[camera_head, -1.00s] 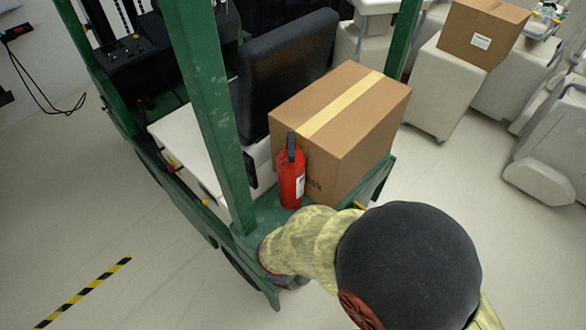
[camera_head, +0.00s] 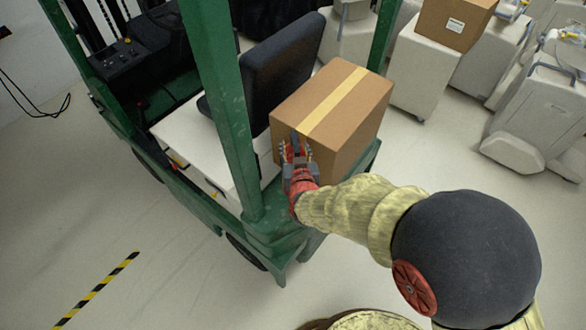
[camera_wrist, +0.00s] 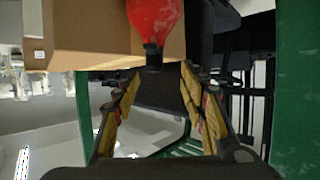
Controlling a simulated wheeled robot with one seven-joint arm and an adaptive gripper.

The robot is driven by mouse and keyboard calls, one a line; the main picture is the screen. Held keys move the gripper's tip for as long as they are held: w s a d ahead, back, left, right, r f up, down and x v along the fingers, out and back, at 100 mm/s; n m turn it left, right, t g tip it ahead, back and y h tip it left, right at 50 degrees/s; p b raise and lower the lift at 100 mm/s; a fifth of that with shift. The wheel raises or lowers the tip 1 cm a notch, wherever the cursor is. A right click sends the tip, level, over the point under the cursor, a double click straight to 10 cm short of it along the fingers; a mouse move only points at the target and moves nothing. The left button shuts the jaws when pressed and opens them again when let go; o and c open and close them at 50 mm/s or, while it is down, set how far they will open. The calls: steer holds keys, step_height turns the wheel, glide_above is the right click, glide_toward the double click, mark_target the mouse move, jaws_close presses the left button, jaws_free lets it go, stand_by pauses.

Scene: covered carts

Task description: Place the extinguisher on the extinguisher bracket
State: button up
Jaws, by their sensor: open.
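The red extinguisher (camera_wrist: 153,20) with its black top stands beside the cardboard box on the green forklift's rear deck. In the head view my gripper (camera_head: 298,158) is in front of it and hides most of it. In the wrist view my gripper (camera_wrist: 158,88) is open, its yellow-padded fingers spread on both sides, with nothing between the pads. The extinguisher's black top lies just beyond the fingertips, near the middle of the gap. I cannot make out an extinguisher bracket in either view.
The cardboard box (camera_head: 333,105) stands right behind the extinguisher. The green forklift post (camera_head: 222,110) rises close on the left, with the black seat (camera_head: 275,75) behind. Covered carts (camera_head: 425,75) stand at the back right.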

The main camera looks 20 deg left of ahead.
mark_target(293, 136)
steer(key=shift+p+x, duration=1.15)
steer(key=shift+x, duration=2.85)
steer(key=shift+w+r, duration=0.1)
steer(key=shift+r, duration=0.05)
steer(key=shift+c, duration=0.5)
jaws_close()
steer(key=shift+w+a+r, duration=0.1)
steer(key=shift+w+r, duration=0.05)
steer(key=shift+r, duration=0.1)
